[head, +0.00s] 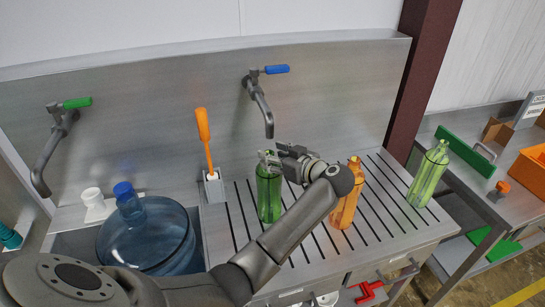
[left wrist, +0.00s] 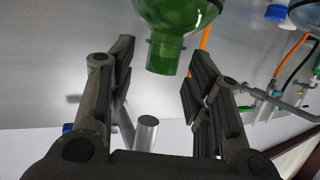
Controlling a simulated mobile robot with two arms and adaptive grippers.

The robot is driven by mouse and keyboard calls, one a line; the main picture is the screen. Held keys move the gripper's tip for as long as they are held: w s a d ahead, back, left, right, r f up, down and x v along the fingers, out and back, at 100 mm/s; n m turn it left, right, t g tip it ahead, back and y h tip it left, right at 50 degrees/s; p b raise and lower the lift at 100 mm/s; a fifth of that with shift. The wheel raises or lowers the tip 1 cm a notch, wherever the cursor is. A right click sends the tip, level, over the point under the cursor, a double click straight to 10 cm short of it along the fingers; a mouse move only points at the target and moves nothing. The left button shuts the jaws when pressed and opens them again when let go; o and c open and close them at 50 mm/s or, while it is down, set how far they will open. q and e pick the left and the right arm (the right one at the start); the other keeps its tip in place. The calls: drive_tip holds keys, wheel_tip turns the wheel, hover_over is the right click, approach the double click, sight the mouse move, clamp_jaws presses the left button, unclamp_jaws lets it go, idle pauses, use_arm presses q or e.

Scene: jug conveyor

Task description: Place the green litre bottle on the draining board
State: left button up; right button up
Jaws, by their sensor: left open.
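A dark green bottle (head: 268,198) stands upright on the slotted draining board (head: 240,222), near its left end. My left gripper (head: 272,160) is open at the top of this bottle. In the left wrist view, the green bottle's neck (left wrist: 166,55) lies between the spread fingers of the left gripper (left wrist: 158,78), with visible gaps on both sides. The gripper partly hides the bottle's top in the head view. A lighter green bottle (head: 428,176) stands at the right end of the board. My right gripper is not in view.
An orange bottle (head: 345,198) stands on the board behind my left forearm. A large blue jug (head: 148,238) sits in the sink at left. An orange-handled brush (head: 204,140) stands in a holder. A blue-handled tap (head: 262,98) overhangs the board.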

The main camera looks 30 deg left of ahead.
use_arm(q)
drive_tip(key=b+v, duration=0.3)
drive_tip(key=v, duration=0.8)
idle(0.3)
